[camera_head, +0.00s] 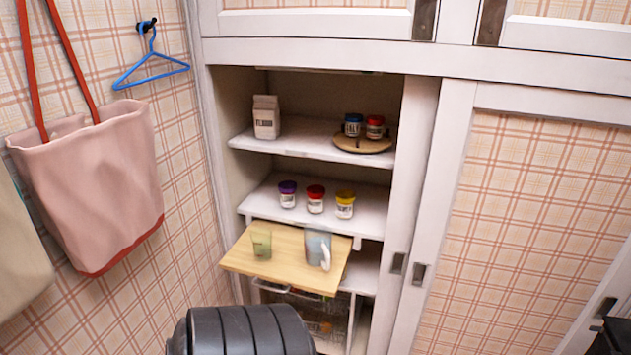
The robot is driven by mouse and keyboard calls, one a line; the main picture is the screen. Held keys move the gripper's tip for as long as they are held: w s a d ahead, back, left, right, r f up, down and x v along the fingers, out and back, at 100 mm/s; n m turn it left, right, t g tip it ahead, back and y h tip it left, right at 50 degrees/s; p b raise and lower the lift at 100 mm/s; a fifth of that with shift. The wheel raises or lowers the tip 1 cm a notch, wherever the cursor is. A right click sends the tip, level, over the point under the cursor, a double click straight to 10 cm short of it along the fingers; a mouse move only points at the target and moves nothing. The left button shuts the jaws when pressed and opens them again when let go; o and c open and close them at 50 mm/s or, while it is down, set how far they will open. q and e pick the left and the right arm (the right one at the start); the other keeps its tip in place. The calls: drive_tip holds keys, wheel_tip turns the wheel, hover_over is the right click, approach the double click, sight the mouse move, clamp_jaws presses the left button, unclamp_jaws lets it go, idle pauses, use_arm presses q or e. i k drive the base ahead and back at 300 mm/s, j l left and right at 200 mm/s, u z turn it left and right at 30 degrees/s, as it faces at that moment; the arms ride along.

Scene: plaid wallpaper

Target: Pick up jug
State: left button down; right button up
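The jug (316,243) is pale blue and see-through, with a white handle on its front right side. It stands upright on a pulled-out wooden board (285,275) in the open cupboard, towards the board's right side. A greenish see-through cup (261,243) stands to its left on the same board, apart from it. Neither of my grippers shows in the head view. A dark ribbed part of my own body fills the bottom centre, in front of the board.
Shelves above the board hold a flour carton (266,117), jars on a round wooden tray (361,145) and three lidded jars (315,199). A sliding door (545,220) bounds the opening on the right. A pink bag (90,190) and blue hanger (152,62) hang left.

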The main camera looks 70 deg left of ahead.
sight(317, 238)
drive_tip(key=u, duration=2.2)
